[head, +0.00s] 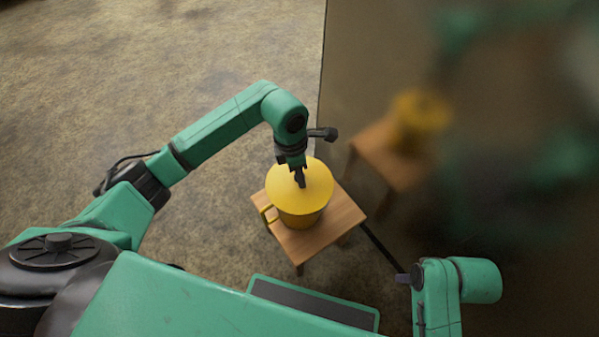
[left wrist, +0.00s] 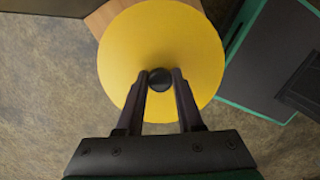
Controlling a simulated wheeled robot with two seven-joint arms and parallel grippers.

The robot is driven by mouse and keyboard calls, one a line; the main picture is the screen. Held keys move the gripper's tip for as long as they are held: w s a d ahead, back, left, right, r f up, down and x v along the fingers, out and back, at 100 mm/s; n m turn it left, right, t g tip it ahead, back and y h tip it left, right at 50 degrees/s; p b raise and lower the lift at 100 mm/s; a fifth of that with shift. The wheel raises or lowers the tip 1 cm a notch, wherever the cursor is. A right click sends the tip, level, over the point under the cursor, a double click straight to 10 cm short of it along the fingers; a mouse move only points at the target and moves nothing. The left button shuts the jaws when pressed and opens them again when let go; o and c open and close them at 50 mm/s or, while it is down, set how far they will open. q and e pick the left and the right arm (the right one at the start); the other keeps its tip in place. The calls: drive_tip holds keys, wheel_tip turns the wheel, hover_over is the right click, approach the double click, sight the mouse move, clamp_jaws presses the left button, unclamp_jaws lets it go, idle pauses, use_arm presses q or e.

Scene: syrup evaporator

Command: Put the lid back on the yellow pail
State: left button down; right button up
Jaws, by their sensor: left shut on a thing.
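The yellow lid (head: 283,182) is a round disc with a small black knob (left wrist: 160,80). My left gripper (head: 300,183) points down and is shut on that knob; the left wrist view shows the fingers (left wrist: 160,88) on either side of it. The yellow pail (head: 300,218) stands upright on a small wooden stool (head: 338,212), its side handle (head: 268,213) to the left. The lid lies over the pail's mouth and hides the rim. I cannot tell whether it rests on the rim or hovers just above.
A shiny dark wall (head: 355,90) stands close to the right of the stool and shows a blurred reflection of the stool and pail. Open floor (head: 130,70) lies to the left and behind. My right arm is at lower right, apart from the stool.

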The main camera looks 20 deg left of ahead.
use_arm(q)
drive_tip(key=shift+f, duration=0.1)
idle(0.7)
drive_tip(key=shift+c, duration=2.3)
unclamp_jaws()
drive_tip(key=shift+o, duration=0.3)
drive_tip(key=o, duration=0.4)
drive_tip(key=shift+r+p, duration=2.5)
drive_tip(key=shift+r, duration=1.05)
